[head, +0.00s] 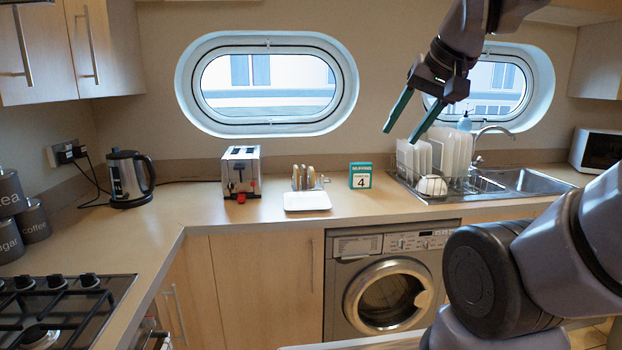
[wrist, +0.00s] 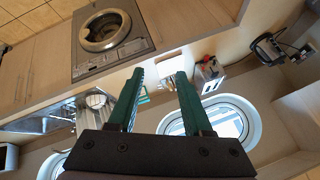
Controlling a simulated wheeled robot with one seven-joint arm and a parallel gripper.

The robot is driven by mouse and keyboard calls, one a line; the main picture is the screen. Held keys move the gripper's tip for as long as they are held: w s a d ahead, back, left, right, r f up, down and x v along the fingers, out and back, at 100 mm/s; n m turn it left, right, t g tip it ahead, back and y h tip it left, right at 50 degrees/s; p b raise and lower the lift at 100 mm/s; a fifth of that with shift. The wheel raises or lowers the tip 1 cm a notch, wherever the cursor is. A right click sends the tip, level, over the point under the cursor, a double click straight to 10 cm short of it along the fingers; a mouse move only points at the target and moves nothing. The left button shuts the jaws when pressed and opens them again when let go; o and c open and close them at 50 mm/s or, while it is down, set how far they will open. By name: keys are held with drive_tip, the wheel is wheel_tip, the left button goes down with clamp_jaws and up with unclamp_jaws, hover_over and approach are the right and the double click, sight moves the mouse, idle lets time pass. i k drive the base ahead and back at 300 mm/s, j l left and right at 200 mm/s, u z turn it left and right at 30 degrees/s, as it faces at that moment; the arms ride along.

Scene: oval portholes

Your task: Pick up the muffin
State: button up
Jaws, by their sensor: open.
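I cannot make out a muffin in either view. My gripper (head: 401,135) is open and empty, held high above the counter in front of the wall, up and to the right of the green calendar block. In the wrist view my gripper (wrist: 160,74) shows two green fingers apart with nothing between them. Below and to the left of it in the head view, a white rectangular plate (head: 307,201) lies empty on the counter. It also shows in the wrist view (wrist: 171,61).
A toaster (head: 241,172), a toast rack (head: 305,178) and the calendar block (head: 360,176) stand along the counter's back. A kettle (head: 130,179) is left. A dish rack (head: 430,183) with plates stands beside the sink (head: 520,182).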

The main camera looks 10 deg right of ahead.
sight(310, 172)
drive_tip(key=i+j, duration=0.2)
drive_tip(key=i, duration=0.25)
drive_tip(key=i+j, duration=0.2)
drive_tip(key=i, duration=0.2)
drive_tip(key=i+j, duration=0.15)
drive_tip(key=i, duration=0.3)
drive_tip(key=i+j, duration=0.2)
drive_tip(key=i, duration=0.25)
